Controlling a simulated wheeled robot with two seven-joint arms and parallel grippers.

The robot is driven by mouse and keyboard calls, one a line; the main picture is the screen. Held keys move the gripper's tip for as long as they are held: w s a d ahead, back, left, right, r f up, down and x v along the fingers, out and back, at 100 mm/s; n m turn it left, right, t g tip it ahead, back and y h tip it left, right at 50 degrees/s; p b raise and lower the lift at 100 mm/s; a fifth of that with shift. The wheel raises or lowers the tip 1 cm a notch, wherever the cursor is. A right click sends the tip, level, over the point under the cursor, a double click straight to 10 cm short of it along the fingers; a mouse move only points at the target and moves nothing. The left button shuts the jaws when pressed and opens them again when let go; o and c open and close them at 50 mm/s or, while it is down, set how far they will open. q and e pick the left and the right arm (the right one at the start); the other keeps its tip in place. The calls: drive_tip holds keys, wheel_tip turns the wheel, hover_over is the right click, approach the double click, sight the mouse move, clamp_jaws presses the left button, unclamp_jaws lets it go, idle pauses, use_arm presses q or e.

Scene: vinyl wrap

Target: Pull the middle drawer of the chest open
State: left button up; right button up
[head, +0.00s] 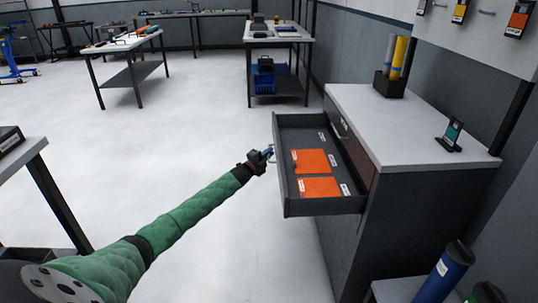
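The grey chest (415,235) with a white top stands at the right. One drawer (300,130) is pulled well out to the left, with orange sheets and small white labels inside. A closed drawer front with a handle shows above it, near the chest top. Which drawer counts as the middle one is hard to tell, as the lower fronts are hidden. My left gripper (268,154) is at the outer face of the open drawer, by its handle. The fingers are small and partly hidden, so their grip is unclear. My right gripper is not in view.
A table edge (22,155) is at the left. The floor left of the drawer is clear.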

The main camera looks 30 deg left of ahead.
use_arm(q)
drive_tip(key=o, duration=0.4)
